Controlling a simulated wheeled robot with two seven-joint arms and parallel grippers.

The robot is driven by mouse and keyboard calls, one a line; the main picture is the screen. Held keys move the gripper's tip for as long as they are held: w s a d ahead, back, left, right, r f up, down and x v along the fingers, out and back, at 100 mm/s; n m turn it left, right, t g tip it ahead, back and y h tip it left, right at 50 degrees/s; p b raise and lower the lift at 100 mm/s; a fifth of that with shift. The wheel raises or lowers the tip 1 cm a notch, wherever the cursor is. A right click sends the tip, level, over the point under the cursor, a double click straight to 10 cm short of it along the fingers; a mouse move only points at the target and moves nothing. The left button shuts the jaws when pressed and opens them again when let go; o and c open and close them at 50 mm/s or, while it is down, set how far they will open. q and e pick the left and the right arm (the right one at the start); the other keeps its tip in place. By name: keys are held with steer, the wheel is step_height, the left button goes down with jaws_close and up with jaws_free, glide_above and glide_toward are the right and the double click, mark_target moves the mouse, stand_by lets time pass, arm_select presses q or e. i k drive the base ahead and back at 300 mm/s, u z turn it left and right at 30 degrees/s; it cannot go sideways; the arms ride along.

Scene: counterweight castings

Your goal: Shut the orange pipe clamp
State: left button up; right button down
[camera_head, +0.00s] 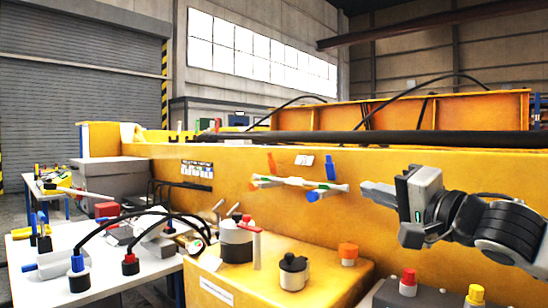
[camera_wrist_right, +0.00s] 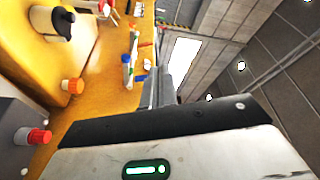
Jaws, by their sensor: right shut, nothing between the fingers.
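A pale pipe (camera_head: 297,183) runs along the yellow machine wall. At its left part an orange clamp piece (camera_head: 271,164) stands up, tilted, above the pipe. Blue clamp pieces (camera_head: 330,168) show near its right end, one above and one below. I cannot tell exactly how far the orange clamp is open. The pipe also shows small in the right wrist view (camera_wrist_right: 133,45). My right gripper (camera_head: 368,192) is shut and empty, to the right of the pipe's right end and apart from it in the picture. My left gripper is not in view.
The yellow machine wall (camera_head: 215,202) runs behind the pipe. Red (camera_head: 408,281) and yellow (camera_head: 475,293) knobs stand below my right arm. A white table (camera_head: 25,250) with black hoses is at left.

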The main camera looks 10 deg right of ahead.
mark_target(273, 168)
steer(key=i, duration=1.25)
